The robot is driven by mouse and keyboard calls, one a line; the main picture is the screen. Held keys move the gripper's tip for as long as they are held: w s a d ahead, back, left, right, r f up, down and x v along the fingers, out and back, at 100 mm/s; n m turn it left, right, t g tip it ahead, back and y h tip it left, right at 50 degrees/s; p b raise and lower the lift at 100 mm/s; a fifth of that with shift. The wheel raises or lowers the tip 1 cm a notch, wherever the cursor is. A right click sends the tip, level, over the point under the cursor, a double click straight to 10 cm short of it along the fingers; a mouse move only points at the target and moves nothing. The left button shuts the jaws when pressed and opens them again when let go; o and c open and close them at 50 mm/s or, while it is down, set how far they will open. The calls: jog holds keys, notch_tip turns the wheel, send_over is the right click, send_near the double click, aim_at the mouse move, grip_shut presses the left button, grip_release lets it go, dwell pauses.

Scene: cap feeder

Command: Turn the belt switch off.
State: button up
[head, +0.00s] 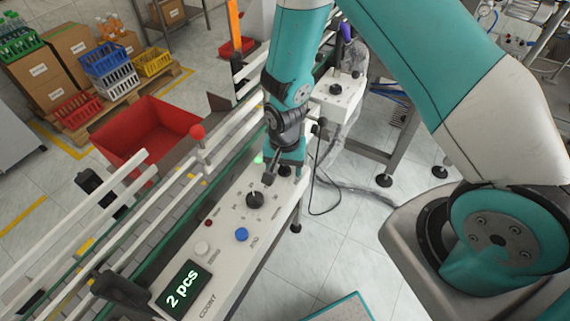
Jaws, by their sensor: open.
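A long white control panel (222,228) runs along the near side of the conveyor. On it is a black rotary knob (255,199) with marks around it. I cannot read the labels, so I cannot tell which control is the belt switch. A blue button (241,235), a white button (202,248) and a small dark red one (208,223) sit nearer. A green glow (258,159) shows beside my gripper. My gripper (269,179) points down over the far part of the panel, just beyond the black knob. It holds nothing that I can see and hides the panel behind it.
A display (181,288) reads "2 pcs". A red mushroom-topped post (198,132) stands by the white rails (75,215). A red bin (146,135) is beyond the belt. A second white box with a black knob (335,89) stands farther back. Floor at right is mostly clear.

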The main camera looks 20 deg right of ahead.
jog(key=shift+c, duration=0.4)
jog(key=c, duration=0.8)
jog(key=shift+c, duration=0.2)
jog(key=shift+n, duration=0.4)
jog(key=n+b, duration=0.2)
jog(key=n, duration=0.3)
jog(key=shift+b, duration=0.35)
jog(key=n+b, duration=0.1)
jog(key=n, duration=0.5)
jog(key=shift+b, duration=0.3)
jog(key=o, duration=0.9)
